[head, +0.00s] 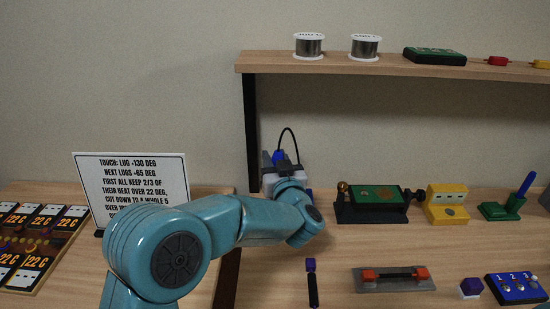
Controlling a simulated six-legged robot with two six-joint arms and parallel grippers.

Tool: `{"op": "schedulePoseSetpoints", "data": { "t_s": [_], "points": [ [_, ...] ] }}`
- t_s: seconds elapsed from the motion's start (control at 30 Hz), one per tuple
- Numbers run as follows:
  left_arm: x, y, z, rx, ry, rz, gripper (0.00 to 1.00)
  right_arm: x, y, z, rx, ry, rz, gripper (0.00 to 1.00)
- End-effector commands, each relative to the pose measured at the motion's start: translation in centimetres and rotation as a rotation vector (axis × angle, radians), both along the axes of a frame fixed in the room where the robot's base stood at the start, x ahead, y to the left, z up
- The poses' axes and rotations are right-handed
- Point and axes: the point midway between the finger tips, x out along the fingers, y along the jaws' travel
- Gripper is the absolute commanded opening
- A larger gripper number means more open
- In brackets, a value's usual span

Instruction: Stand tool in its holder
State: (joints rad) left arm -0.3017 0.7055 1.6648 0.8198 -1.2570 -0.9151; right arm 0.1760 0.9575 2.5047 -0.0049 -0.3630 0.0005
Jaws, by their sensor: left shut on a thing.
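My left arm reaches in from the lower left, and its left gripper (279,164) is beside the shelf post, above the back of the bench. The gripper is shut on a blue tool (279,155) with a thin black cable looping above it. Most of the tool is hidden by my gripper and wrist. A yellow stepped block (447,203) stands on the bench to the right. Further right, a green base (498,211) holds a tilted blue stick (526,184). I cannot tell which of these is the tool's holder. My right gripper is not in view.
A green board sits in a black clamp (378,203) right of my wrist. A grey plate with red blocks (393,279), a small dark tool (312,283) and a blue numbered box (515,287) lie in front. The shelf (390,66) overhangs; a sign (130,184) stands left.

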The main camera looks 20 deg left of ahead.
Motion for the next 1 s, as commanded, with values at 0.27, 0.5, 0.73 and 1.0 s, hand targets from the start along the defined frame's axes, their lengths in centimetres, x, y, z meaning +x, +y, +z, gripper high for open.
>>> {"op": "schedulePoseSetpoints", "data": {
  "t_s": [0.27,0.5,0.73,1.0],
  "points": [
    [0.0,0.0,-0.7,0.0,0.0,0.0,0.62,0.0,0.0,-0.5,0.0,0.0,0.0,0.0],
    [0.0,0.0,-0.7,-0.001,0.001,0.0,0.62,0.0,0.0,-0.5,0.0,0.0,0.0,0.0],
    [-2.5,-1.6,-0.9,0.0,0.002,-0.004,0.62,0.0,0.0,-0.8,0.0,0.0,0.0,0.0],
    [-8.8,-5.4,-1.3,0.0,0.001,-0.007,0.62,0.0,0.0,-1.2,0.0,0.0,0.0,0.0]
  ]
}}
